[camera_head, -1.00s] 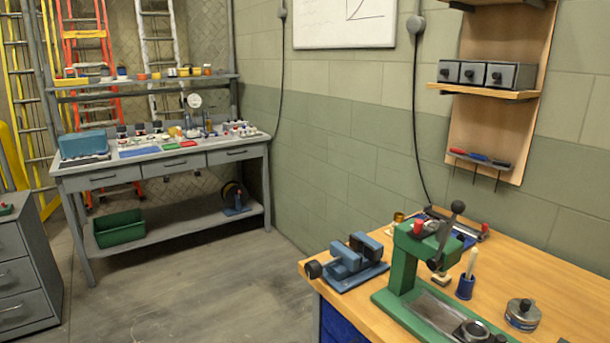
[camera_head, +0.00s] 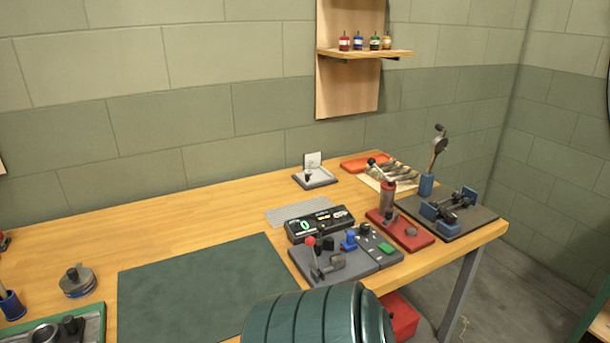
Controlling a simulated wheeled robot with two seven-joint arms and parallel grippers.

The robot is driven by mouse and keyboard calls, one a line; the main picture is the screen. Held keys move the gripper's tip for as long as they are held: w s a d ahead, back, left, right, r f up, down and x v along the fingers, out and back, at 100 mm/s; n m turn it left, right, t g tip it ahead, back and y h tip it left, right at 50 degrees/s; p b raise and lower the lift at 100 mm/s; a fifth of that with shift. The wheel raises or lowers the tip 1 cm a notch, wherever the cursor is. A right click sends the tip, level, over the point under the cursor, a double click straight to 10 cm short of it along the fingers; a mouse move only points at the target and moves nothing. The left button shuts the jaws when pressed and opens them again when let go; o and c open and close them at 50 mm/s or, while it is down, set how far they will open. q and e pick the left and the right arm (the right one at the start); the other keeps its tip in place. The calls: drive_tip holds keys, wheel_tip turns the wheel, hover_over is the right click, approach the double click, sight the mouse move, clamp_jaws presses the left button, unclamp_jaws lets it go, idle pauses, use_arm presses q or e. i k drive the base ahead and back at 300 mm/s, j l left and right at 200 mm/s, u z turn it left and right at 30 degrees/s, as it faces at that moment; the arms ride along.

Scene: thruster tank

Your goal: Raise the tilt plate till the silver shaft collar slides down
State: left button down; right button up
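I cannot pick out a silver shaft collar for certain. Neither of my grippers is in view.
The wooden bench (camera_head: 200,218) carries a dark green mat (camera_head: 205,285), clear on top. To its right stand a black digital readout box (camera_head: 320,224), a red-knobbed lever fixture (camera_head: 320,262), a red-based press (camera_head: 400,229) and a dark-based blue fixture (camera_head: 447,212). A round tin (camera_head: 77,282) is left.

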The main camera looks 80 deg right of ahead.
sight(322, 174)
drive_tip(key=z, duration=2.7)
